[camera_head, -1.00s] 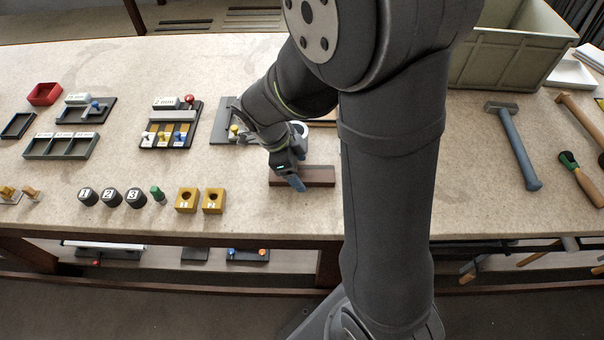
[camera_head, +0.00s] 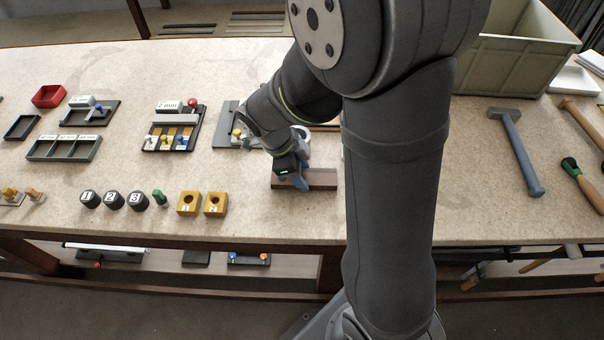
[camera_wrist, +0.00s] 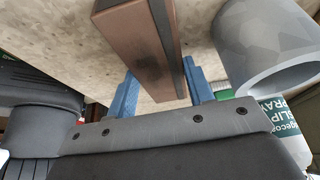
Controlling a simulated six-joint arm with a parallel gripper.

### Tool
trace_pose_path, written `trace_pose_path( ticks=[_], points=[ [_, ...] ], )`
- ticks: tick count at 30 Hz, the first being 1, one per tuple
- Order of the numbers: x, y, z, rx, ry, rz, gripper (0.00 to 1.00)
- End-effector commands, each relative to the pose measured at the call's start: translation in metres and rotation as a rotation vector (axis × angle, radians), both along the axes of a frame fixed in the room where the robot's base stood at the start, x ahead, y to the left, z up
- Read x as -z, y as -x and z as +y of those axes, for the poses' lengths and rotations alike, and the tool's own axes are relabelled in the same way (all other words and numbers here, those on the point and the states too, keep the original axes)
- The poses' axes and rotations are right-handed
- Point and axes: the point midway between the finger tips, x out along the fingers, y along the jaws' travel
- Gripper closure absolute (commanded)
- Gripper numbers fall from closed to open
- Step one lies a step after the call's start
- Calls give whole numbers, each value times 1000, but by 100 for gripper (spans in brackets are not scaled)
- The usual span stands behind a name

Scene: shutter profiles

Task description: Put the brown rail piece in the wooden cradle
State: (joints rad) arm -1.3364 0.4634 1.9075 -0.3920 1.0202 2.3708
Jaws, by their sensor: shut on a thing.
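The brown rail piece (camera_head: 322,179) is a long dark brown bar near the front edge of the worktop, partly covered by my gripper. My gripper (camera_head: 301,183) points down at it with blue fingers and is shut on it. In the wrist view, the rail piece (camera_wrist: 132,38) runs between the two blue fingers of my gripper (camera_wrist: 160,98) and has a dark strip along one side. I cannot tell whether it is clear of the worktop. I cannot clearly make out the wooden cradle; my arm hides part of the worktop behind the rail piece.
A grey plate (camera_head: 226,136) lies behind my gripper. Two yellow blocks (camera_head: 188,203) and several black numbered knobs (camera_head: 113,200) stand to the left. A hammer (camera_head: 519,155) and a large grey-green bin (camera_head: 515,55) are at the right. A grey hollow cylinder (camera_wrist: 262,75) shows close by in the wrist view.

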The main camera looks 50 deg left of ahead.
Motion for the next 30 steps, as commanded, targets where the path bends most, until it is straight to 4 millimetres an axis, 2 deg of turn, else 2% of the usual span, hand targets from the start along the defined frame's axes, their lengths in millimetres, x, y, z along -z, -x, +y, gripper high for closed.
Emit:
trace_pose_path(
  ticks=[4,7,12,18,24,30],
  points=[
    [-18,0,1,0,-5,-2,80],
    [-39,-1,0,1,-7,-3,80],
    [-60,-24,-36,7,-5,-2,80],
    [-84,-45,-69,6,-3,-2,80],
    [-98,-59,-90,2,-1,-1,80],
    [-104,-63,-98,0,1,-1,80]
  ],
)
